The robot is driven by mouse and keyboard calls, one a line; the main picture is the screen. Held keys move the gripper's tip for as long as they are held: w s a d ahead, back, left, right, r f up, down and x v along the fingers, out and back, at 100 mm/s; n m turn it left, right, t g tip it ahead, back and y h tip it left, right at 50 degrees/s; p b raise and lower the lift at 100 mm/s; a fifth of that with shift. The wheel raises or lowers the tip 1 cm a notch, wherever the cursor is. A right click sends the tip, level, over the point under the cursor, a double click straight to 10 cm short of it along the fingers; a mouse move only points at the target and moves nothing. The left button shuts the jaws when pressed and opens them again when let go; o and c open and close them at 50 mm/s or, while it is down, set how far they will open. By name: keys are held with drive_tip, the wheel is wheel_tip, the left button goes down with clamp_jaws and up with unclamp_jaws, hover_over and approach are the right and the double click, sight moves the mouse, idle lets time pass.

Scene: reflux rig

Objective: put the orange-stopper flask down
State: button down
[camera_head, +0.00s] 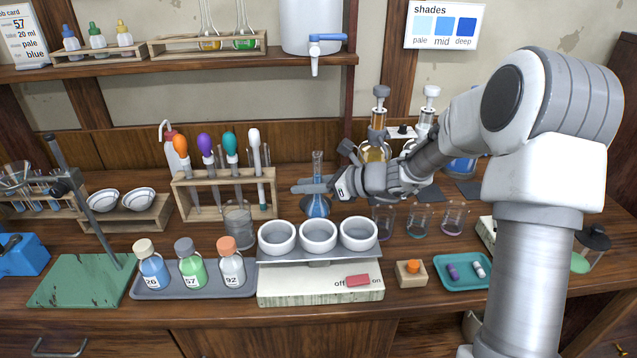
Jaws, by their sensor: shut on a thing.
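My gripper (318,186) is shut on the neck of a narrow-necked flask (317,206) with blue liquid, in the middle of the bench. The flask is upright with no stopper in its neck. I cannot tell if its base touches the bench. An orange stopper (413,266) sits on a small wooden block (410,280) to the right of the balance. A bottle labelled 92 (231,269) with an orange top stands in the grey tray at front left, apart from my gripper.
Three white bowls (318,236) on the balance (318,285) stand in front of the flask. An empty beaker (237,222) and a dropper rack (222,203) stand to its left. Several small beakers (418,220) stand to its right. Stoppered flasks (375,148) stand behind the arm.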

drive_tip(key=shift+f+b, duration=0.5)
drive_tip(key=shift+f, duration=1.45)
drive_tip(key=shift+f, duration=0.25)
drive_tip(key=c, duration=0.7)
unclamp_jaws()
drive_tip(key=shift+c, duration=0.2)
drive_tip(key=shift+r, duration=0.15)
drive_tip(key=shift+d+r, duration=0.1)
drive_tip(key=shift+r, duration=0.1)
drive_tip(key=p+v, duration=0.1)
drive_tip(key=v, duration=1)
drive_tip(key=shift+s+d+p, duration=0.2)
drive_tip(key=shift+d+p, duration=0.05)
drive_tip(key=shift+p, duration=0.05)
